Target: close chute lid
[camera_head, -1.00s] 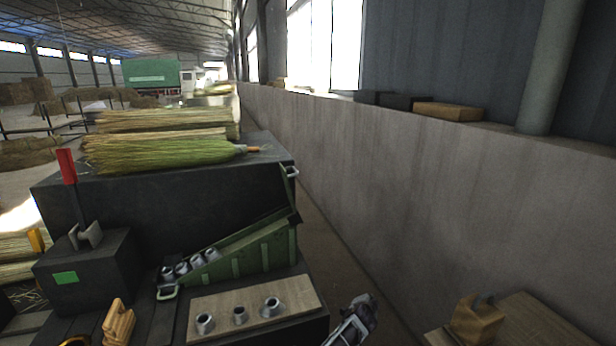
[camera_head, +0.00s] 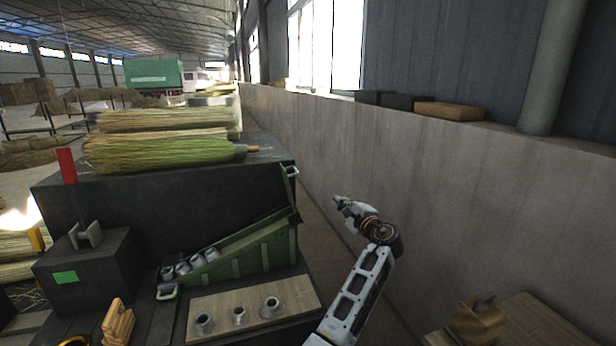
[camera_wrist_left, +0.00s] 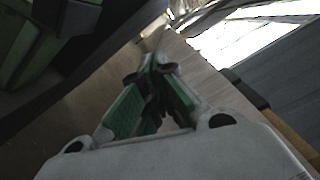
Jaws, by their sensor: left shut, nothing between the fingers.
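The green chute box (camera_head: 255,253) stands on the dark bench, with a sloping top and several grey metal rings (camera_head: 190,264) at its lower left end. A dark, narrow upright piece with a pale handle (camera_head: 291,172) rises at its right end; it looks like a raised lid, but I cannot tell for sure. Another pale handle (camera_head: 167,292) is at the lower left. My left gripper (camera_head: 340,202) is shut and empty, right of the chute and apart from it. In the left wrist view its green-padded fingers (camera_wrist_left: 156,68) meet, with green parts (camera_wrist_left: 32,42) at upper left. My right gripper is not in view.
A wooden board (camera_head: 255,306) with three metal rings lies in front of the chute. Broom bundles (camera_head: 165,151) lie on the dark cabinet behind. A long concrete wall (camera_head: 450,190) runs along the right, beyond a narrow gap.

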